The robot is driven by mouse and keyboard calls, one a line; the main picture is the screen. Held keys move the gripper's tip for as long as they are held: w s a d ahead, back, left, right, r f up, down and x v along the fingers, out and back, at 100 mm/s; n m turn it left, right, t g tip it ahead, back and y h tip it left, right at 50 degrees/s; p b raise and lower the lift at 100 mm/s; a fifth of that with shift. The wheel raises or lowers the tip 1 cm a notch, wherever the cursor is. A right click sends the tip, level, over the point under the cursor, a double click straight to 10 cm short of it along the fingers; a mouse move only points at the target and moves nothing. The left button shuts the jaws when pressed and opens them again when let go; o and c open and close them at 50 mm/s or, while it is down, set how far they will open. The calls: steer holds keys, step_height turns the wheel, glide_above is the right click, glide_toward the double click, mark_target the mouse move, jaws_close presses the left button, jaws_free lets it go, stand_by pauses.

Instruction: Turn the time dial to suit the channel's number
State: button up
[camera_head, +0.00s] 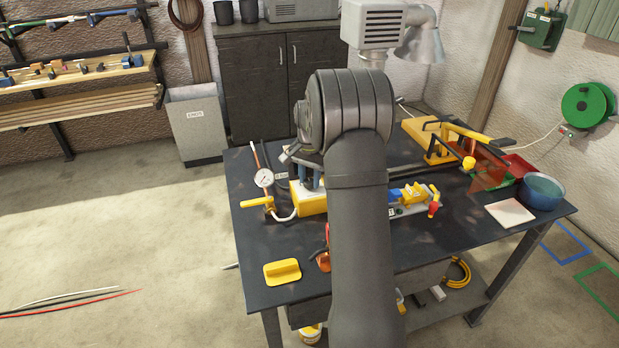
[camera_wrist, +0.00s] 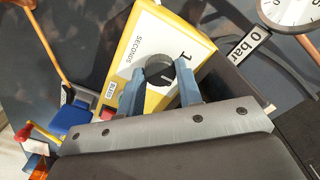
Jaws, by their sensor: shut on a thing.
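The time dial (camera_wrist: 160,70) is a dark round knob on a yellow box (camera_wrist: 130,42) with a white face marked "SECONDS". A figure "1" stands beside the knob, and a light pointer mark shows on it. My gripper (camera_wrist: 160,80) is shut on the dial, with one blue-grey finger on each side. In the head view the yellow box (camera_head: 309,203) is partly hidden by my arm, and the dial itself is hidden. I cannot make out a channel number in either view.
A pressure gauge (camera_head: 264,178) stands left of the box; its "0 bar" label (camera_wrist: 248,46) shows in the wrist view. A yellow-handled lever (camera_head: 257,202) is close by. A blue pot (camera_head: 541,191) stands at the right.

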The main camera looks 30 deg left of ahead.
mark_target(310, 181)
stand_by(0.4)
steer(key=o, duration=1)
step_height(310, 181, up, 18)
steer(key=shift+f, duration=0.25)
step_height(310, 181, down, 18)
steer(key=shift+r, duration=0.2)
stand_by(0.4)
